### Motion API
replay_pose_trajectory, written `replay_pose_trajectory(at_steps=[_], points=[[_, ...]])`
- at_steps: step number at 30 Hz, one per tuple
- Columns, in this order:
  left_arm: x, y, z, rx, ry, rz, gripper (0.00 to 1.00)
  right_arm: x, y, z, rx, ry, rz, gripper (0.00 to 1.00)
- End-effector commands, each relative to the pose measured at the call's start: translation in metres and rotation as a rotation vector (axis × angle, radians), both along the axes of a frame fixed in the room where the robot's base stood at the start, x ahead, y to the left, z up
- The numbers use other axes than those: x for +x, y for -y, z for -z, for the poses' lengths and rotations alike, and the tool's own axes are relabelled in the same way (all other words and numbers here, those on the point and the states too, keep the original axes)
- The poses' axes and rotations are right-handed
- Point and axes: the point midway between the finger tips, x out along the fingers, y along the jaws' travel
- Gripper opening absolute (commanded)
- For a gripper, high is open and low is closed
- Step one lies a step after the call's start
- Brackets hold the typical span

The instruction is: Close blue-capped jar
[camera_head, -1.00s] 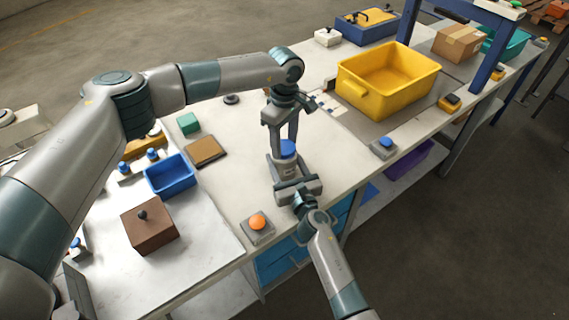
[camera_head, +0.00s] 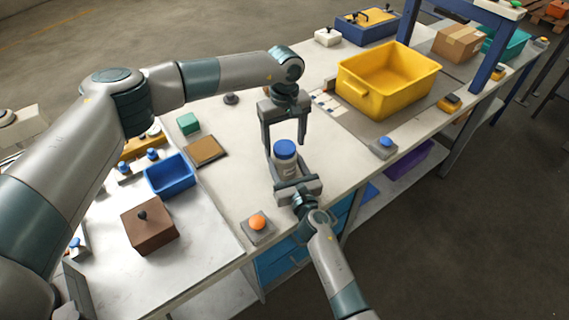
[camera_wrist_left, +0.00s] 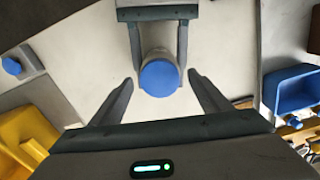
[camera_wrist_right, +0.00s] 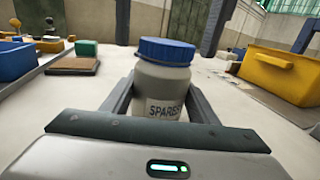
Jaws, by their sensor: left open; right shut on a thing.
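The white jar (camera_head: 287,167) with a blue cap (camera_head: 286,147) stands upright at the table's front part. In the right wrist view the jar (camera_wrist_right: 163,92) carries a "SPARES" label, and its cap (camera_wrist_right: 166,50) sits level on top. My right gripper (camera_head: 290,180) is shut on the jar's body from the front. My left gripper (camera_head: 285,144) points down from above, open, with its fingers apart on either side of the cap. In the left wrist view the cap (camera_wrist_left: 160,78) lies between the open fingers with gaps on both sides. The cap's thread is hidden.
A push button with an orange top (camera_head: 257,222) is at the front edge, and a blue button (camera_head: 384,146) is to the right. A blue bin (camera_head: 170,177), brown box (camera_head: 149,226) and green block (camera_head: 188,123) stand left. A yellow bin (camera_head: 388,78) stands behind right.

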Motion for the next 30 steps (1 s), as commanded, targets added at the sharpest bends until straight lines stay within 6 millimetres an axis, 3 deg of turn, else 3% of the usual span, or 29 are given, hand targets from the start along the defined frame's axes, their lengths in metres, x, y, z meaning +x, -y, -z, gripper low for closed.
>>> replay_pose_trajectory(at_steps=[8, 21, 30], points=[[0.001, 0.0, -0.03, -0.001, 0.003, 0.0, 0.7, 0.0, 0.0, 0.001, -0.001, -0.002, 0.0, 0.0], [0.001, 0.0, -0.102, 0.0, 0.002, 0.001, 0.7, 0.0, 0.0, 0.001, -0.001, -0.002, 0.0, 0.0], [0.0, 0.0, -0.118, 0.0, 0.0, 0.001, 0.7, 0.0, 0.0, 0.001, -0.001, -0.002, 0.0, 0.0]])
